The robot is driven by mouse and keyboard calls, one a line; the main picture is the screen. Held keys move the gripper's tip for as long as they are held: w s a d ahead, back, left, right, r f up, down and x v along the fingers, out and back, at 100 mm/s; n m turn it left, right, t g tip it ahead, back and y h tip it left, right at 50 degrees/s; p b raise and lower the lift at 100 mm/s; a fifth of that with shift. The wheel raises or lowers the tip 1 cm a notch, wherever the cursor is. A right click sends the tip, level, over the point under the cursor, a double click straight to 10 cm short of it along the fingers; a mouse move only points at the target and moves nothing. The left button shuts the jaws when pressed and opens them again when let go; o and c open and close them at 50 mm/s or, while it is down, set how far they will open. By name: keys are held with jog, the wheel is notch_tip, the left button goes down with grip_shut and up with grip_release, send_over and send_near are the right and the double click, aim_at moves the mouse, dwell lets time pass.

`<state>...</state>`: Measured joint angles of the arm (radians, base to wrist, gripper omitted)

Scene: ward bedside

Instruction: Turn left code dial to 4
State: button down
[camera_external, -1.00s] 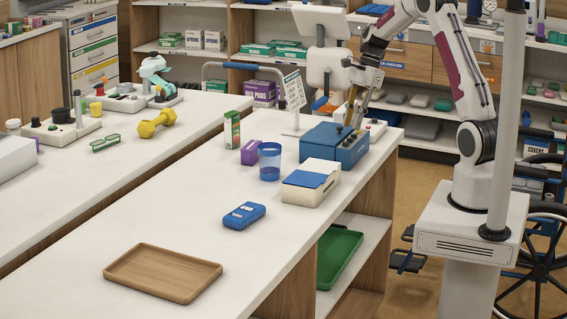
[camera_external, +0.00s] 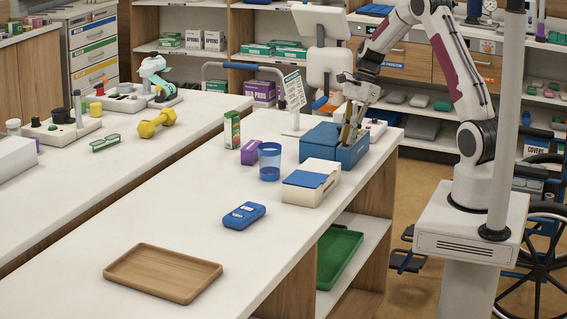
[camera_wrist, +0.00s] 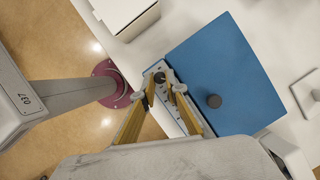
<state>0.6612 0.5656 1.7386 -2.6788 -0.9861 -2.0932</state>
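A pale panel (camera_wrist: 167,70) with small dark marks runs along the box's side. A dark round dial (camera_wrist: 160,77) on it lies just beyond my fingertips. My gripper (camera_wrist: 160,93) points down at this panel, its two yellow fingers slightly apart around the dial's position; contact cannot be told. In the external view my gripper (camera_external: 347,137) is at the box's near right side. Dial numbers are not readable.
A white box with a blue lid (camera_external: 311,183) stands close in front of the lockbox. A blue cup (camera_external: 270,161), a purple box (camera_external: 251,152) and a sign stand (camera_external: 294,95) are nearby. The table's front half is mostly clear around a blue device (camera_external: 244,215) and wooden tray (camera_external: 163,273).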

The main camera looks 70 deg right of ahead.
jog(key=shift+s+a+m+t+h, duration=0.1)
jog(key=shift+m+t+h, duration=0.2)
jog(key=shift+m, duration=0.9)
jog(key=shift+s+m+t+h, duration=0.15)
jog(key=shift+m+t, duration=0.25)
jog(key=shift+m, duration=0.8)
jog(key=c, duration=2.3)
grip_release()
jog(key=shift+r, duration=0.2)
jog(key=shift+v, duration=5.85)
jog(key=shift+s, duration=0.1)
